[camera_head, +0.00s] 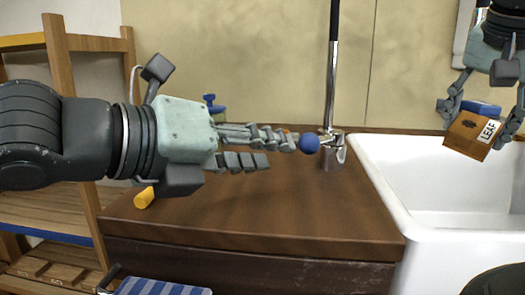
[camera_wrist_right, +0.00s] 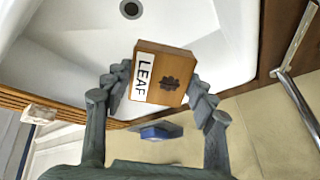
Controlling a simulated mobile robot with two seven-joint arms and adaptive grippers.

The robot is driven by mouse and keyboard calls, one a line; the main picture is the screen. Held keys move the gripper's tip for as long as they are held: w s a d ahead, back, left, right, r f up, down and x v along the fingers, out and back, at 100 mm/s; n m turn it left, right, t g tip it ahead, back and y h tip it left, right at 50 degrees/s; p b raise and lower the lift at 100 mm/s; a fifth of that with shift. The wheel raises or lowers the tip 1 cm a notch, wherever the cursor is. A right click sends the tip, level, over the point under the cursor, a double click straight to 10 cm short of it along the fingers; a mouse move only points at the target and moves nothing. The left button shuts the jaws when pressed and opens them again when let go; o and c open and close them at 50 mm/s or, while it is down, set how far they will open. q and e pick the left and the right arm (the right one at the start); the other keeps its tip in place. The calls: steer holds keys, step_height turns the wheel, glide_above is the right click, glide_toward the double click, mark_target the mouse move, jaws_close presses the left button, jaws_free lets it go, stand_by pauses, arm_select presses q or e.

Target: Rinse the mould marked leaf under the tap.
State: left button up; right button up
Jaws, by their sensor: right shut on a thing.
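The mould marked LEAF (camera_head: 465,132) is a small wooden block with a white label and a dark leaf mark. My right gripper (camera_head: 482,120) is shut on its sides and holds it above the white sink. In the right wrist view the mould (camera_wrist_right: 172,82) sits between the fingertips, label to the left. Contact is unclear. No water shows.
The white sink (camera_head: 392,190) is at the right; its drain (camera_wrist_right: 130,9) shows in the wrist view. A blue item (camera_head: 484,107) is behind the mould. A yellow object (camera_head: 144,197) lies on the brown counter (camera_head: 250,212). A striped blue cloth (camera_head: 160,287) is in front.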

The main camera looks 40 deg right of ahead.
stand_by(0.4)
